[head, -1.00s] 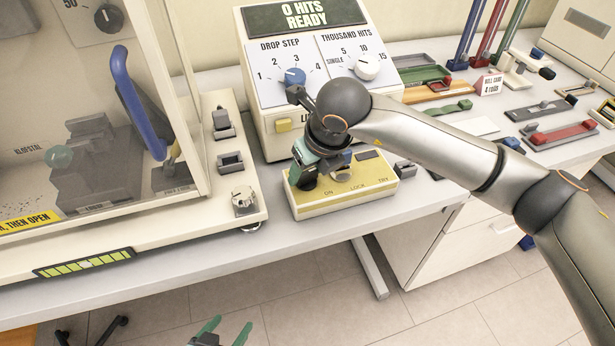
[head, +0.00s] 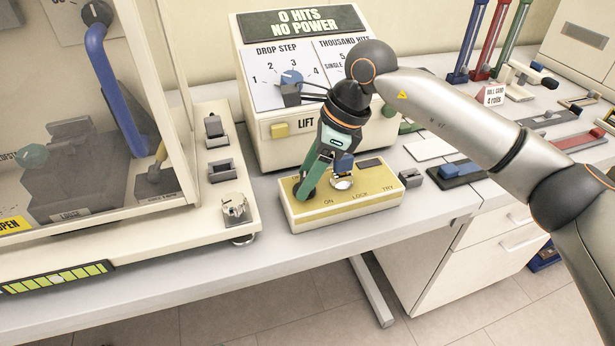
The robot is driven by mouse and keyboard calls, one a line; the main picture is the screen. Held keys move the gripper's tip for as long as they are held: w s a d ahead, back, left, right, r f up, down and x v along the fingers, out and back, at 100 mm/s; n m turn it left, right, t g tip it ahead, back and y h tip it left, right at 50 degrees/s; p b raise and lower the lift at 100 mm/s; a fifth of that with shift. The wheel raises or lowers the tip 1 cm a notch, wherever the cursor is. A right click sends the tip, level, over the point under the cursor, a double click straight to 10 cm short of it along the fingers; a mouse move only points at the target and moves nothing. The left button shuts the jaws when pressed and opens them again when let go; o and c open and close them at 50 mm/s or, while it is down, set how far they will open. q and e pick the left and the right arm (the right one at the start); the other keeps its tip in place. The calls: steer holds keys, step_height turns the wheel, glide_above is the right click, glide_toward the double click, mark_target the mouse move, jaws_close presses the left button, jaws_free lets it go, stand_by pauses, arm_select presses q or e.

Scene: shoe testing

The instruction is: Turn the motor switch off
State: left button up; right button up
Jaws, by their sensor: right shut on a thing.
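My right gripper (head: 306,190) reaches down to the left part of the box, near the ON label. Its green fingers are shut on a small part there, which looks like the motor switch; the fingers hide it, so its position cannot be read. A blue-topped silver key or knob (head: 343,176) stands on the box just right of the fingers. The display (head: 302,21) on the machine behind reads "0 HITS NO POWER". My left gripper is out of view.
The cream machine (head: 262,112) with the drop-step dial (head: 291,77) stands close behind the box. A clear-fronted cabinet with a blue handle (head: 112,90) is at left. A small grey holder (head: 411,178) and a blue block (head: 460,172) lie to the right.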

steer(key=n+g, duration=0.1)
steer(key=n, duration=0.2)
steer(key=shift+w, duration=0.1)
steer(key=shift+n+g, duration=0.4)
steer(key=shift+n, duration=0.3)
steer(key=o, duration=1.4)
steer(key=shift+r, duration=0.1)
